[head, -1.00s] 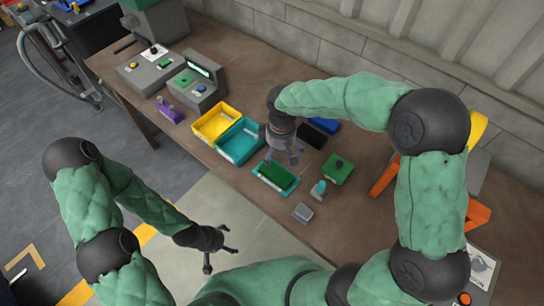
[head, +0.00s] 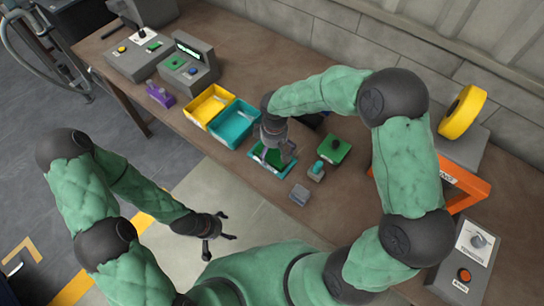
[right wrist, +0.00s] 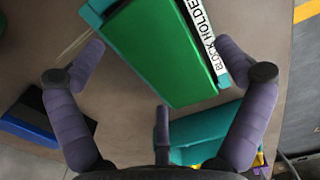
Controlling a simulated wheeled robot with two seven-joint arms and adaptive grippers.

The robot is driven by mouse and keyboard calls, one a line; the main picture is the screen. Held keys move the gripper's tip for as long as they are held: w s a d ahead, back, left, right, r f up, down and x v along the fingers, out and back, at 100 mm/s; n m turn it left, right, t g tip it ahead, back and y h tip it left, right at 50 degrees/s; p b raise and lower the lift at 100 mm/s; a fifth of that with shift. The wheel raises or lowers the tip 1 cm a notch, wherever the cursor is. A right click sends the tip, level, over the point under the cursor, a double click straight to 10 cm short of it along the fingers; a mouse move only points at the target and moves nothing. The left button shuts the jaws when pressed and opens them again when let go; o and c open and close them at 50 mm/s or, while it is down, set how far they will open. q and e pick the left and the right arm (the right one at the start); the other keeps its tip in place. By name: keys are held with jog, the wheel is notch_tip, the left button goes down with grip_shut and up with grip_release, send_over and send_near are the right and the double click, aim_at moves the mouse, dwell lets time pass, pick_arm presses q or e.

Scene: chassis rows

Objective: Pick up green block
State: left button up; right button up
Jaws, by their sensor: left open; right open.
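The green block (head: 273,158) lies in a teal holder tray (head: 264,170) on the table, partly hidden by my right gripper in the head view. The right wrist view shows the block (right wrist: 160,50) close up, with the holder's white "BLOCK HOLDER" label (right wrist: 203,35) along its side. My right gripper (head: 276,148) is right above the tray, open and empty. In the right wrist view its purple fingers (right wrist: 160,80) are spread apart, and the block is between and beyond them. My left gripper (head: 224,234) is open and empty, off the table's front edge.
A teal bin (head: 234,124) and a yellow bin (head: 208,105) stand left of the holder. An orange frame (head: 455,185) stands farther right.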

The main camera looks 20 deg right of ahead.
jog(key=c, duration=1.7)
